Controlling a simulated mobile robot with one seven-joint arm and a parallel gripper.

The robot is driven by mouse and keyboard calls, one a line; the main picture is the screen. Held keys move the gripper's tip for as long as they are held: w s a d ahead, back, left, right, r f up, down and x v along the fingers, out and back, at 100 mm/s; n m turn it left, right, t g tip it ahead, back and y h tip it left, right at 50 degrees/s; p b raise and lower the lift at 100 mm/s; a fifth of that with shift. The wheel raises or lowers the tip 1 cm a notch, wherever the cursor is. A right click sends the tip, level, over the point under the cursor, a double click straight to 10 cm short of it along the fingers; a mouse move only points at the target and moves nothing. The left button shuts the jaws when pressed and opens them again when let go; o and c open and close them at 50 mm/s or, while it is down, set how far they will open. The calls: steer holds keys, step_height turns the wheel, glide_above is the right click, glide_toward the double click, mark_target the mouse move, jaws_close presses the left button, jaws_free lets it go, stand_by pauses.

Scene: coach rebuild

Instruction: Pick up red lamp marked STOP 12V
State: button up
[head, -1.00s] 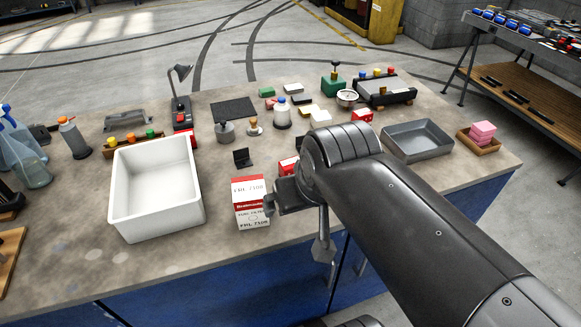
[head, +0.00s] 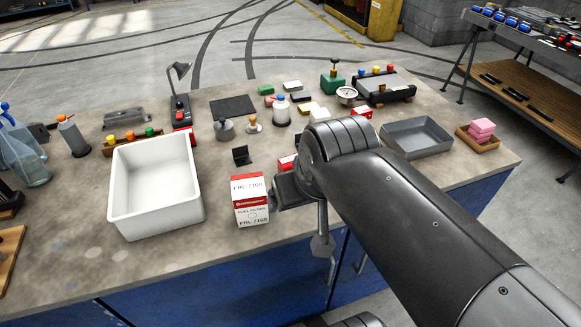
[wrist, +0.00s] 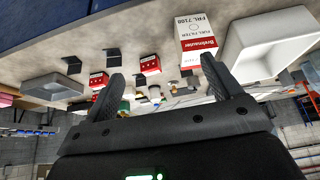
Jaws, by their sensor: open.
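A small red block with white marks (head: 287,163), possibly the STOP 12V lamp, sits on the bench behind my gripper, partly hidden by my arm in the head view. It appears in the wrist view (wrist: 150,66) beyond the gap between the fingers. A second, similar red block (wrist: 97,79) stands farther left there, and in the head view (head: 362,114) near the back right. The lettering on both is too small to read. My gripper (wrist: 165,82) is open and empty, with its fingers apart. In the head view my gripper (head: 288,190) is beside the filter box, fingertips hidden.
A red-and-white fuel filter box (head: 250,200) stands close left of my gripper. A white bin (head: 120,210) is farther left. A small black stand (head: 241,155) is near the red block. A grey tray (head: 416,138) lies right. Several small items crowd the back.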

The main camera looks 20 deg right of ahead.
steer(key=w+d+g, duration=0.2)
steer(key=w+g, duration=0.1)
steer(key=w, duration=1)
steer(key=n+g, duration=0.1)
steer(key=g, duration=0.2)
glide_above(289, 158)
steer(key=f, duration=0.7)
steer(key=shift+s+a+f, duration=0.2)
steer(key=shift+f, duration=0.2)
steer(key=shift+w+f, duration=0.1)
steer(key=shift+f, duration=0.15)
steer(key=f, duration=1)
steer(key=shift+d+f, duration=0.25)
steer(key=shift+c, duration=0.5)
steer(key=c, duration=1)
steer(key=shift+r, duration=0.1)
